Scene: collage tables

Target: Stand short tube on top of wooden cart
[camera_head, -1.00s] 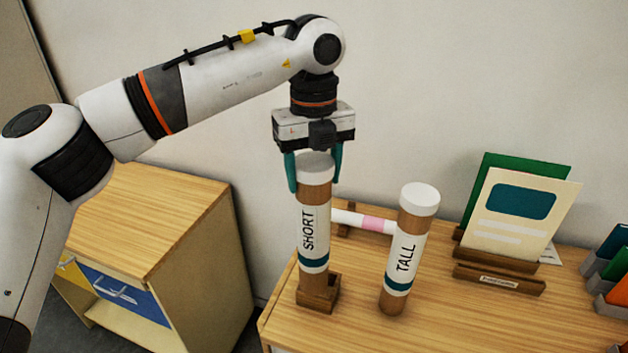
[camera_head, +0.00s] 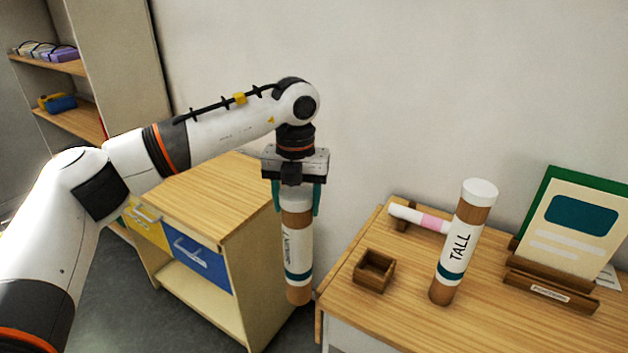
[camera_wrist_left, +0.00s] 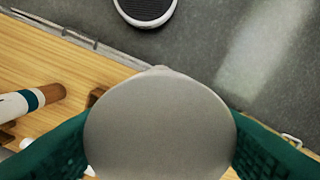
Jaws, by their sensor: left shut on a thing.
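My left gripper (camera_head: 296,206) is shut on the short tube (camera_head: 297,250), a brown tube with a white label, teal band and white cap. It holds the tube upright by the cap end, in the air between the wooden cart and the right table. In the left wrist view the cap (camera_wrist_left: 160,130) fills the middle between the teal fingers and hides what lies below. The wooden cart (camera_head: 200,200), with a yellow and a blue drawer front, stands to the left; its visible top is bare, partly behind my arm. My right gripper is not in view.
The right table (camera_head: 400,315) carries an empty wooden holder (camera_head: 374,270), the upright tall tube (camera_head: 463,240), a lying white-and-pink roll (camera_head: 420,217) and a card stand (camera_head: 550,285). A shelf unit (camera_head: 110,60) stands at the back left.

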